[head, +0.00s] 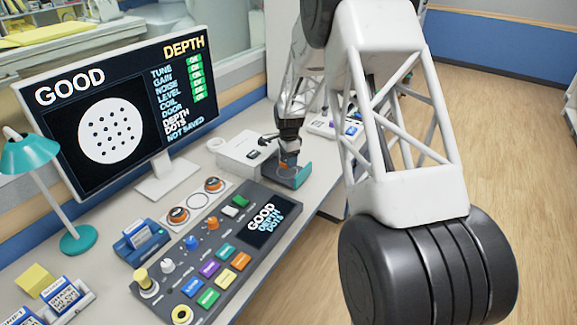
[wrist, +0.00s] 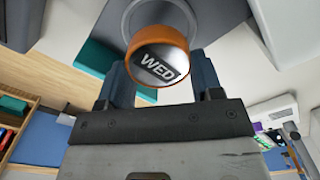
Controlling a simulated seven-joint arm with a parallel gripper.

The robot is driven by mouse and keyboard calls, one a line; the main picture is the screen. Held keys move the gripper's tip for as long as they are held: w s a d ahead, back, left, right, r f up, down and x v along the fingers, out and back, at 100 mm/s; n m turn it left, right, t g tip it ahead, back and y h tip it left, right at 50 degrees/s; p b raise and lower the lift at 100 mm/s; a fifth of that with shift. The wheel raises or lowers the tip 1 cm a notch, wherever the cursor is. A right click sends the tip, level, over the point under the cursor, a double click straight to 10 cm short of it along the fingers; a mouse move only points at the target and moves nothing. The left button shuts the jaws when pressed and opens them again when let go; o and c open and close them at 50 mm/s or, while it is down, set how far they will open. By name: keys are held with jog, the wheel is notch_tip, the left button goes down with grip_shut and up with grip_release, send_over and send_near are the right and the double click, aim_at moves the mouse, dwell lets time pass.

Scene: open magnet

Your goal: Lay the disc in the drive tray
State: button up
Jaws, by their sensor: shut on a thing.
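The disc (wrist: 160,62) is a small round orange piece with a white and dark face marked "WED". It sits between the two fingers of my gripper (wrist: 163,85), which are shut on it. In the head view the disc (head: 289,165) shows as a bit of orange below my gripper (head: 289,150). The drive tray (head: 303,176), grey with a teal edge, sticks out of a white drive box (head: 240,151). The disc is over or at the tray; I cannot tell whether it touches. In the wrist view a round grey shape (wrist: 202,22) shows behind the disc.
A monitor (head: 120,98) reading "GOOD" and "DEPTH" stands at the left. A control panel (head: 215,245) with knobs and coloured buttons lies in front of the drive. A teal lamp (head: 77,238) and a blue card holder (head: 140,242) are further left.

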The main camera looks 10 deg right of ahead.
jog(key=shift+f, duration=1.9)
jog(key=shift+f, duration=0.15)
jog(key=o, duration=0.9)
notch_tip(320, 180, up, 12)
jog(key=shift+r, duration=0.15)
